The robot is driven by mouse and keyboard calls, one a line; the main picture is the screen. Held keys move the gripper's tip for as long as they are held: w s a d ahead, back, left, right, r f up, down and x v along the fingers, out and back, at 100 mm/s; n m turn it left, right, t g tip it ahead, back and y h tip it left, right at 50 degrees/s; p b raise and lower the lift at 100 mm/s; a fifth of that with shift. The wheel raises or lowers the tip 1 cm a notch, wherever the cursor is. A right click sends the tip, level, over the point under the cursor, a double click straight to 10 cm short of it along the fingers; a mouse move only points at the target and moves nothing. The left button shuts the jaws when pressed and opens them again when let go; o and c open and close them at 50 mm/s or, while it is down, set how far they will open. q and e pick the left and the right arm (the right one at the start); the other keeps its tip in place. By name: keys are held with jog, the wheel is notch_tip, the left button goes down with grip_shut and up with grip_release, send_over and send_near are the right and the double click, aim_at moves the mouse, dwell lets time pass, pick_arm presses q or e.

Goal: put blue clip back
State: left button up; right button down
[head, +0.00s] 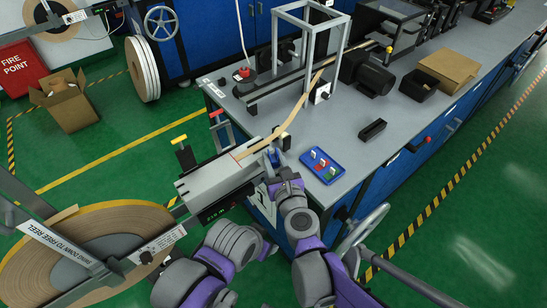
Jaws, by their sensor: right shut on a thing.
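My right gripper (275,153) is at the right end of the grey splice block (215,185), beside the brown tape (285,127). It is shut on a small blue thing, which looks like the blue clip (274,158); the fingers partly hide it. I cannot tell whether the clip still touches the block or tape. A blue tray (331,177) lies on the bench to the right of the gripper, with small white, red and green pieces on it. Part of my left arm shows at the bottom, but I cannot make out its gripper.
The grey bench (400,140) carries a small black box (372,130), a dark motor (368,72) and a metal frame (310,45). A large tape reel (75,245) stands at lower left. Bench surface around the tray is mostly clear.

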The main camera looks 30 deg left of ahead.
jog(key=shift+f, duration=0.15)
jog(key=c, duration=0.6)
grip_release()
jog(key=shift+s+d+r, duration=0.15)
jog(key=shift+r, duration=0.05)
jog(key=p+v, duration=0.1)
jog(key=v, duration=1)
jog(key=shift+s+d, duration=0.2)
